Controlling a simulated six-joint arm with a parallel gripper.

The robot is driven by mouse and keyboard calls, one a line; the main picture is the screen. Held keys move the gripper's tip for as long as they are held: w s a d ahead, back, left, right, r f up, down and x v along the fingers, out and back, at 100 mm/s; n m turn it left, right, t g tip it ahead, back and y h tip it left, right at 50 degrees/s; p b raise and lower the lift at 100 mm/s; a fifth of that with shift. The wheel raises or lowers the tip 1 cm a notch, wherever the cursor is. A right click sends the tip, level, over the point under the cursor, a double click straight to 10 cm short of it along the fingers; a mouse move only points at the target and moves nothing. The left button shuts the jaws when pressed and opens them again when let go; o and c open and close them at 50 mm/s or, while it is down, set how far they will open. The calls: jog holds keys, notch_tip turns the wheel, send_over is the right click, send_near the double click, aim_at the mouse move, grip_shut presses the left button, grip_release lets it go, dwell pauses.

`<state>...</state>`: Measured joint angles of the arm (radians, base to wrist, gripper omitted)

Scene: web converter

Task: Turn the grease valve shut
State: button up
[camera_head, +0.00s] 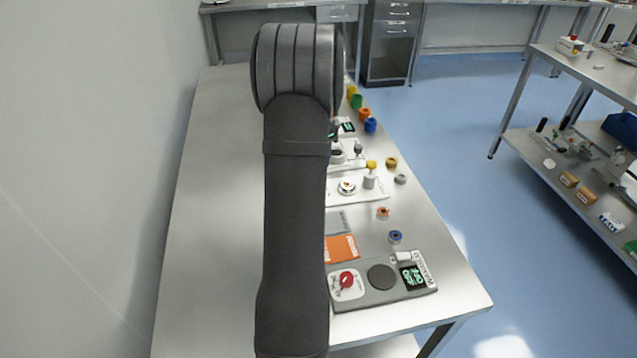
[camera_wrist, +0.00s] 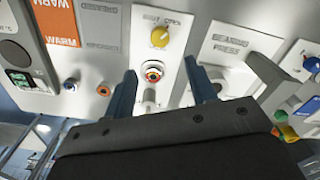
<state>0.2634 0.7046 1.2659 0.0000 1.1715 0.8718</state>
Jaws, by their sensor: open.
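In the wrist view, a yellow knob (camera_wrist: 160,36) with a pointer stands on a white panel (camera_wrist: 137,45) below small lettering that seems to mark shut and open; I take it for the grease valve. A round fitting with an orange ring (camera_wrist: 152,72) sits below it. My gripper (camera_wrist: 160,66) is open and empty. Its two blue fingers frame the fitting from left and right, with the knob just beyond the tips. I cannot tell their height above the panel. In the head view my arm hides the gripper and part of the white panel (camera_head: 333,197).
A grey device with a red knob (camera_head: 347,280) and green display stands near the table's (camera_head: 215,200) front. An orange card (camera_head: 342,248) lies behind it. Loose blue (camera_head: 395,237) and orange (camera_head: 383,213) rings lie along the right. The table's left side is clear, beside a wall.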

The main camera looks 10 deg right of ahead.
notch_tip(320, 180, down, 12)
jog(key=shift+r, duration=0.2)
jog(key=shift+c, duration=0.4)
jog(key=c, duration=0.9)
